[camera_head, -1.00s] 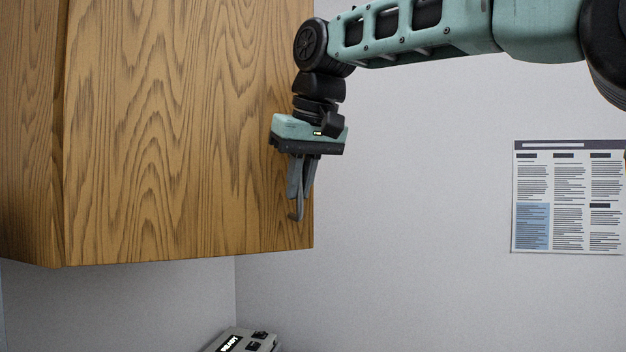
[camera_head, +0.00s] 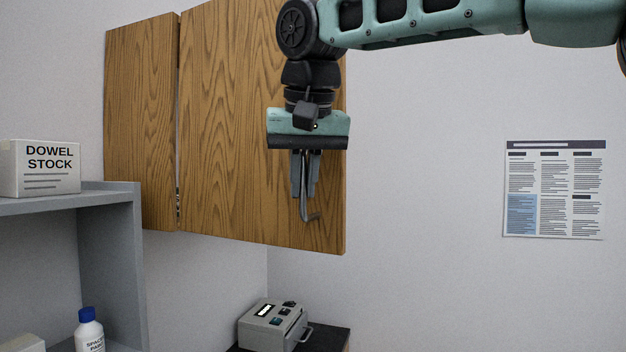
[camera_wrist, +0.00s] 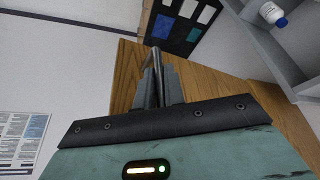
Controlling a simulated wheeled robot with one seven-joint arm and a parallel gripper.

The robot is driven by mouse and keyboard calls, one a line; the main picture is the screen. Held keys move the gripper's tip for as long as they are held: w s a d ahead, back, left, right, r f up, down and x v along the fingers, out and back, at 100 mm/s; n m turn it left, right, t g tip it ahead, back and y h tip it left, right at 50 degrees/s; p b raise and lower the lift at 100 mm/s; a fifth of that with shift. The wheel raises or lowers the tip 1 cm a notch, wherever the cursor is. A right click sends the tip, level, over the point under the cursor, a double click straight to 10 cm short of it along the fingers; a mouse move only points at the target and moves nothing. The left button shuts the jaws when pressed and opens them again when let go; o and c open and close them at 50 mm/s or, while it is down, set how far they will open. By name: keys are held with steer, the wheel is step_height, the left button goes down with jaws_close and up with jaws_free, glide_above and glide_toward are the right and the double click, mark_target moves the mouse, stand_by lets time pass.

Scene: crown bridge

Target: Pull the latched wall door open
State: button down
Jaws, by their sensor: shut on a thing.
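The wooden wall door (camera_head: 235,130) fills the centre of the head view, with its grain running upright. My gripper (camera_head: 306,190) points down in front of the door's right part and is shut on the metal handle (camera_head: 310,217), whose lower bent end sticks out below the fingers. In the wrist view my gripper (camera_wrist: 160,92) and the handle (camera_wrist: 155,62) show against the wood (camera_wrist: 215,88). The cabinet inside and any latch are hidden.
A grey shelf (camera_head: 110,245) at left holds a dowel stock box (camera_head: 40,168) and a blue-capped bottle (camera_head: 89,332). A grey device (camera_head: 268,325) sits on a dark top below the door. A poster (camera_head: 555,190) hangs on the otherwise bare right wall.

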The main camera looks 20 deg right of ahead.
steer(key=shift+s+a+r, duration=0.1)
steer(key=shift+s+a, duration=0.1)
steer(key=shift+a, duration=0.25)
steer(key=shift+s+a, duration=0.2)
steer(key=shift+a, duration=0.25)
steer(key=c, duration=1.5)
jaws_free()
steer(key=shift+a, duration=0.1)
steer(key=v, duration=1.7)
steer(key=shift+s+p, duration=0.2)
steer(key=shift+p, duration=0.15)
